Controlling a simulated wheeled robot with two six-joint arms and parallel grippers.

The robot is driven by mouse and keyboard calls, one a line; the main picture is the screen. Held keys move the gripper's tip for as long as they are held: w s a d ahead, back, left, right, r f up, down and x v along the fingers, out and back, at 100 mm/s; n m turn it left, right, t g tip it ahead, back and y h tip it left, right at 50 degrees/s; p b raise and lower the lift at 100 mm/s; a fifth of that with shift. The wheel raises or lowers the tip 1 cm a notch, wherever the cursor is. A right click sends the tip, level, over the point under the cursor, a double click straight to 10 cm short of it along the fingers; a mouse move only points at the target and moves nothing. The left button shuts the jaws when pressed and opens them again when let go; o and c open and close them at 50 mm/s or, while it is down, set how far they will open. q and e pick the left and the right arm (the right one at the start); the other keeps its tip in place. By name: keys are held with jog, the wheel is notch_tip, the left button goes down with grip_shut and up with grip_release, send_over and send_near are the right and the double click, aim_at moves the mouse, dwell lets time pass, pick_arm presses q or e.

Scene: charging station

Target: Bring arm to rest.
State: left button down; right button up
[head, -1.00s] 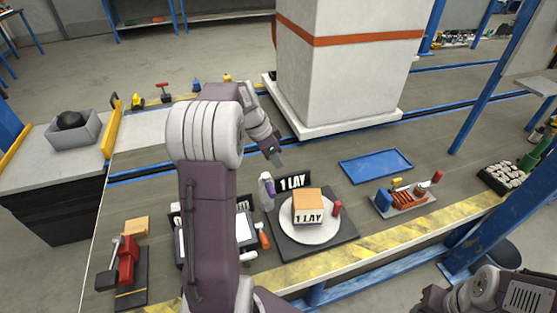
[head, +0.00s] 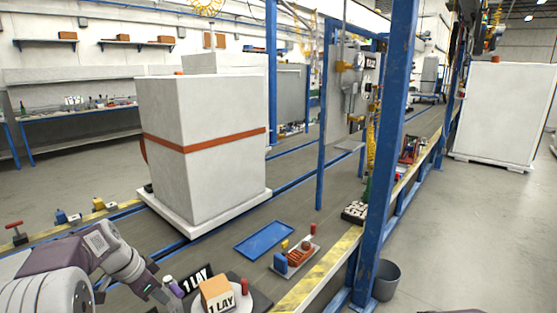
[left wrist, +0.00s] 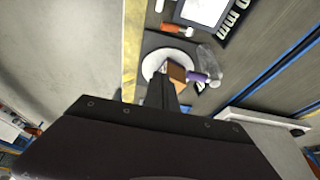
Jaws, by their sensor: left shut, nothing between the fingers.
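My left arm comes in at the lower left of the head view. Its gripper (head: 162,296) is above the conveyor table, close to a purple-and-white bottle (head: 173,286) in the picture. In the left wrist view its dark fingers (left wrist: 162,90) are together and empty. Behind them are a round white plate (left wrist: 152,62) with an orange-brown block (left wrist: 176,74), and the bottle (left wrist: 197,77). I cannot tell whether the fingers touch any of these. My right gripper is not in view.
A tall white cabinet (head: 205,160) with an orange band stands on the conveyor. A blue tray (head: 264,240) and a small red-and-blue fixture (head: 295,258) lie to the right. A blue post (head: 388,150) rises at the table edge. A grey bin (head: 386,280) stands on the floor.

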pick_arm(q)
jog(key=s+d+f+m+g, duration=0.25)
jog(key=s+d, duration=0.25)
jog(key=d, duration=0.7)
jog(key=s+f+n+y, duration=0.2)
jog(key=s+f+n, duration=0.65)
jog(key=s, duration=0.45)
notch_tip(320, 180, up, 18)
jog(key=w+n+p, duration=0.1)
jog(key=n+p, duration=0.1)
jog(key=p, duration=1.5)
jog(key=shift+w+d, duration=0.15)
jog(key=shift+d, duration=0.15)
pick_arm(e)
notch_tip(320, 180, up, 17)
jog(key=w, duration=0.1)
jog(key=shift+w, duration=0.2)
